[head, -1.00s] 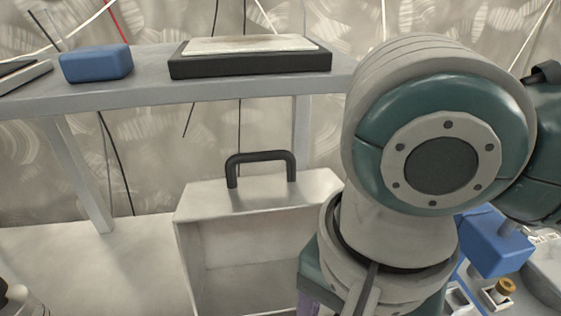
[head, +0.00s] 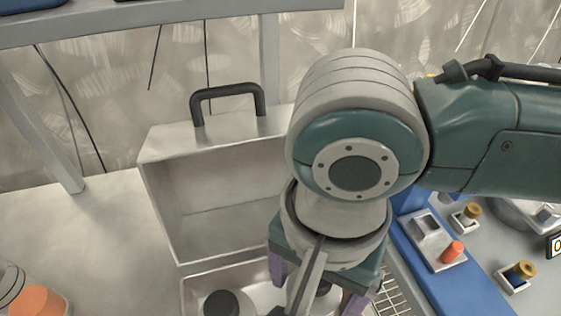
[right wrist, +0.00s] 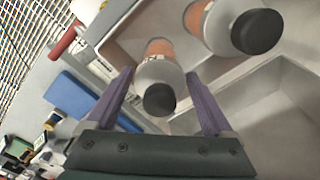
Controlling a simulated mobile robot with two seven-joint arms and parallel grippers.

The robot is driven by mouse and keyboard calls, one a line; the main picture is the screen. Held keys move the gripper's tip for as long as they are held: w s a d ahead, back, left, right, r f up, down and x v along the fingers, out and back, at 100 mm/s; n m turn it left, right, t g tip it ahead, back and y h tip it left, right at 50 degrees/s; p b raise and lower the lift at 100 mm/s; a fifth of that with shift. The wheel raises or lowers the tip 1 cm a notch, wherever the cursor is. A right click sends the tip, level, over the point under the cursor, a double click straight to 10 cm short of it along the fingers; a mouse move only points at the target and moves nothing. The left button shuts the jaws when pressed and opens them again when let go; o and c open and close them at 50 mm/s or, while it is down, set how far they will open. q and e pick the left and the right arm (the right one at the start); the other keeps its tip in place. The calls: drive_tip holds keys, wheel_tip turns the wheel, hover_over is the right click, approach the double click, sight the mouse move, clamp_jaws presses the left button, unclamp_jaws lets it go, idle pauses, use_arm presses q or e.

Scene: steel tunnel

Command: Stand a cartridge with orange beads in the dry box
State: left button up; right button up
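The dry box is an open metal case (head: 190,290), its lid with a black handle (head: 228,97) raised behind. In the right wrist view, a cartridge with orange beads (right wrist: 158,58) and a dark cap stands in the case between the purple fingers of my right gripper (right wrist: 159,74). The fingers look open, with narrow gaps beside it. A second orange-bead cartridge (right wrist: 197,18) with a dark cap is beside it; its cap shows in the head view (head: 228,303). My right gripper (head: 316,290) partly hides the case there. My left gripper is out of view.
A clear item with orange contents (head: 38,300) is cut off at the lower left. A blue mat (head: 440,285) with small parts lies right of the case, beside a wire rack (head: 392,290). A shelf (head: 150,22) spans the back.

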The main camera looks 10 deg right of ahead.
drive_tip(key=shift+o, duration=0.9)
